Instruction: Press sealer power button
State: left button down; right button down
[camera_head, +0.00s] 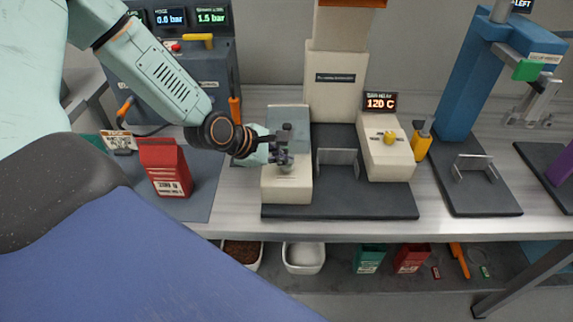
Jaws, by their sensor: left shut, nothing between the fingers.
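The sealer is a beige machine (336,88) on a dark base plate, with a lit display (380,102) reading 120 C and a yellow knob (389,137) on its right block. My left gripper (284,163) is shut and empty over the left beige block (287,190) of the sealer, pointing to its top. The gripper covers part of that block's top, and a small greenish patch shows at the fingertips. I cannot tell whether the fingers touch it or whether it is the power button. My right gripper is not in view.
A red bag (165,168) stands on a dark mat left of the sealer. A gauge panel (190,60) stands behind my left arm. A blue machine (478,70) is at the right. Bins (304,257) sit on the shelf below. The bench front edge is clear.

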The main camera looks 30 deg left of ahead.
aim_at(283, 167)
pick_arm(q)
jog(key=shift+f+b, duration=0.3)
jog(key=shift+f, duration=0.05)
dwell(0.3)
jog(key=shift+r, duration=0.15)
jog(key=shift+r+p, duration=0.75)
jog(key=shift+r, duration=0.1)
jog(key=shift+r, duration=0.1)
notch_tip(283, 167, up, 5)
jog(key=p, duration=0.4)
dwell(0.4)
